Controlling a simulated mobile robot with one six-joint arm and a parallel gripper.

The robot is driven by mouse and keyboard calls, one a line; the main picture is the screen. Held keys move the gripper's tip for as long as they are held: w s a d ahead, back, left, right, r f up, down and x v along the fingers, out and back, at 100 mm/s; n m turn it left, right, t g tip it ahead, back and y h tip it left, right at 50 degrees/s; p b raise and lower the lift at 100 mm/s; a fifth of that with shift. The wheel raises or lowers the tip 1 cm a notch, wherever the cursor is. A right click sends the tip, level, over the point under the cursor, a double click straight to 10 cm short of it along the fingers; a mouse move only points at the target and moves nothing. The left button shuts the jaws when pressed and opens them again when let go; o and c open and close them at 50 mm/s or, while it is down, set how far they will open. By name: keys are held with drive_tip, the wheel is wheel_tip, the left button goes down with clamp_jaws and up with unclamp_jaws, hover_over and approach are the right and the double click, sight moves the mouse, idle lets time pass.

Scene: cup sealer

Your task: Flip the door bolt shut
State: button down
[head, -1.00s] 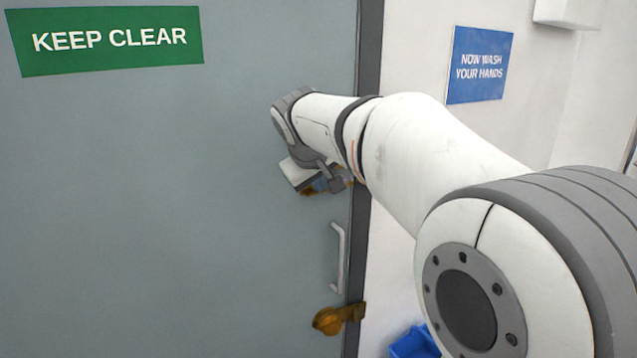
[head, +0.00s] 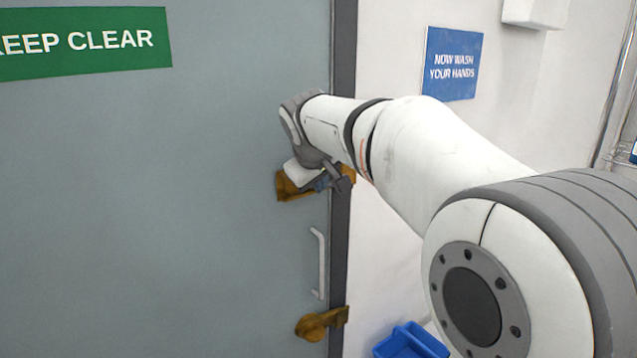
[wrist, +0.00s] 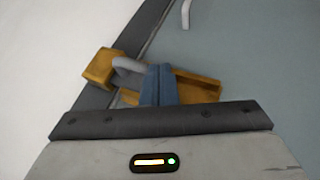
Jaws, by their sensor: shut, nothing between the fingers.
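The door bolt is a brass fitting (head: 291,188) on the right edge of the grey door (head: 150,200), partly hidden behind my gripper (head: 338,183). In the wrist view, the brass bolt plate (wrist: 203,88) lies on the door side, and a brass keeper block (wrist: 102,67) sits on the dark frame. A grey bent bolt lever (wrist: 128,66) shows between them. My blue fingertips (wrist: 158,84) are shut and empty, right beside the lever and over the brass plate. I cannot tell whether they touch the lever.
A grey pull handle (head: 318,264) is on the door below the bolt, with a second brass latch (head: 320,323) under it. The dark door frame (head: 342,110) borders a white wall. A blue bin (head: 410,342) stands at the lower right.

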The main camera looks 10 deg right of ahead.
drive_tip(key=s+a+r+b, duration=0.2)
drive_tip(key=s+a+r, duration=0.2)
drive_tip(key=s+r, duration=0.3)
drive_tip(key=shift+s+a+r, duration=0.3)
drive_tip(key=shift+s+a, duration=0.05)
drive_tip(key=shift+s, duration=0.2)
drive_tip(key=s+d+f+m+g+y, duration=0.1)
drive_tip(key=s+d+f, duration=0.3)
drive_tip(key=s+f, duration=0.7)
drive_tip(key=s+d+f+m+g+y, duration=0.1)
drive_tip(key=s+d+f+m+g, duration=0.2)
drive_tip(key=s+f, duration=0.8)
wheel_tip(320, 180, down, 6)
drive_tip(key=shift+d+f+m, duration=0.1)
drive_tip(key=shift+d+m, duration=0.5)
drive_tip(key=shift+d, duration=0.1)
